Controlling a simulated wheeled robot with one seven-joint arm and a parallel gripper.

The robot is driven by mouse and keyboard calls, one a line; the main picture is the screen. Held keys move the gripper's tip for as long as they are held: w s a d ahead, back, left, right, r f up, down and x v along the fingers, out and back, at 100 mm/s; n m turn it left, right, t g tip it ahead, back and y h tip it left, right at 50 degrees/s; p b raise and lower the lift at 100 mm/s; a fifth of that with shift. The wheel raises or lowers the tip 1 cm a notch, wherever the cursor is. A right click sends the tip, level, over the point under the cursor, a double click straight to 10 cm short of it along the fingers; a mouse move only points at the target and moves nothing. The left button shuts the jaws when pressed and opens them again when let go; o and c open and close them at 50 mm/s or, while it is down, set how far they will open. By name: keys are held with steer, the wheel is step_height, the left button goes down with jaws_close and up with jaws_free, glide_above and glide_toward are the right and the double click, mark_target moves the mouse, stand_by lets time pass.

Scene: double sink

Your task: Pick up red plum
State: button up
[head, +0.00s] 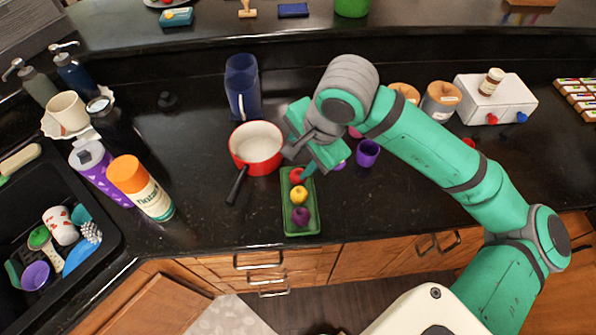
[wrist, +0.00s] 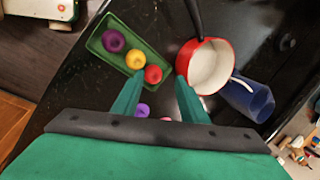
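A small red round fruit (head: 296,176), which fits the red plum, lies at the far end of a green tray (head: 313,228). It also shows in the wrist view (wrist: 153,75). Beside it in the tray are a yellow fruit (head: 299,195) and a purple fruit (head: 301,216). My gripper (head: 306,168) is above the tray's far end, by the red fruit. In the wrist view my gripper (wrist: 160,82) is open, its two fingers apart with nothing held between them. The red fruit appears just beyond the fingertips, nearer the left finger; the height gap is hard to tell.
A red pan (head: 257,165) with a dark handle stands just left of the tray, with a blue pitcher (head: 242,85) behind it. A purple cup (head: 368,153) stands right of my gripper. Bottles and a sink (head: 105,240) are at left.

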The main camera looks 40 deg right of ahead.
steer(key=d, duration=0.2)
glide_above(299, 173)
steer(key=s, duration=0.2)
steer(key=shift+h, duration=0.4)
steer(key=f, duration=0.5)
steer(key=shift+s+d+f, duration=0.15)
steer(key=shift+d, duration=0.05)
steer(key=x, duration=0.5)
steer(key=shift+a, duration=0.15)
steer(key=shift+f, duration=0.2)
steer(key=c, duration=0.7)
